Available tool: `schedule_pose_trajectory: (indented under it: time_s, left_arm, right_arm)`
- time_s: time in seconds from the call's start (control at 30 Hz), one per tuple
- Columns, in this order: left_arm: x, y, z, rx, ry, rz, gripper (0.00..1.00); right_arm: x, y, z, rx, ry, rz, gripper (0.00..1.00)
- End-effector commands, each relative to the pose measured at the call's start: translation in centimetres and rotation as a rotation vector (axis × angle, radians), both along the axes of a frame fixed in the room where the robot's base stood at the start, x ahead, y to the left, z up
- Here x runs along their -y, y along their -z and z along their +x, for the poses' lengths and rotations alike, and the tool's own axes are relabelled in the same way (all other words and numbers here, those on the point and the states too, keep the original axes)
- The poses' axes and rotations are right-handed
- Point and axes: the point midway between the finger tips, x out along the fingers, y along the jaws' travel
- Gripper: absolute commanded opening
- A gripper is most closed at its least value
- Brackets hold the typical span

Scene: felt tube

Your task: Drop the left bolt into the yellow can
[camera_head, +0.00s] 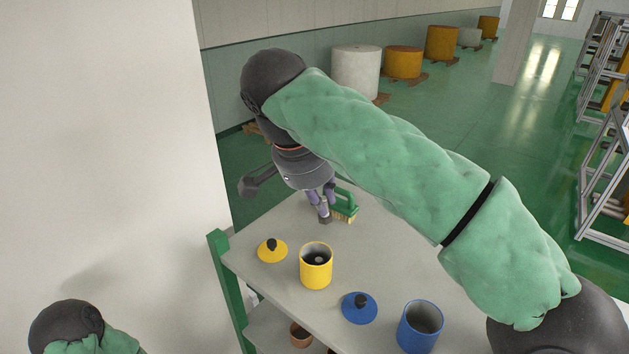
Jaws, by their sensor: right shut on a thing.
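The yellow can (316,272) stands open and upright on the table, with something dark with a pale spot visible inside, too small to name. Its yellow lid (272,251) with a black knob lies to its left. My right gripper (323,213) points down behind the can, low over the far part of the table. It is shut on a small dark thing at its fingertips, which I cannot clearly make out. No bolt can be clearly told apart. My left gripper is out of view; only part of my left arm shows at the bottom left.
A green-handled brush (346,207) stands just right of my right gripper, close beside it. A blue can (419,328) and its blue lid (360,308) are nearer on the grey table (282,218). A brown pot (300,335) sits on a lower shelf. A wall is at left.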

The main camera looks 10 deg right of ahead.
Motion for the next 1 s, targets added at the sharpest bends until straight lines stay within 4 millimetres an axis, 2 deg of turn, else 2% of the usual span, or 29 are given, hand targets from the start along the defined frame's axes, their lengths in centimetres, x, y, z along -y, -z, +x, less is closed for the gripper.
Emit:
schedule_pose_trajectory:
  time_s: [0.5,0.93,0.97,1.0]
  left_arm:
    - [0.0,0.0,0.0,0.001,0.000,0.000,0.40]
    - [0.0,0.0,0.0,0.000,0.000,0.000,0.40]
    - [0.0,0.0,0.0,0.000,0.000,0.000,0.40]
    - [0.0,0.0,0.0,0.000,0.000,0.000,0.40]
  right_arm:
    - [0.0,5.0,0.0,-0.001,-0.001,-0.001,0.00]
    - [0.0,5.7,0.0,0.000,0.000,0.000,0.00]
    - [0.0,5.7,0.0,0.000,0.000,0.000,0.23]
    - [0.0,5.7,0.0,0.000,0.000,0.000,0.34]
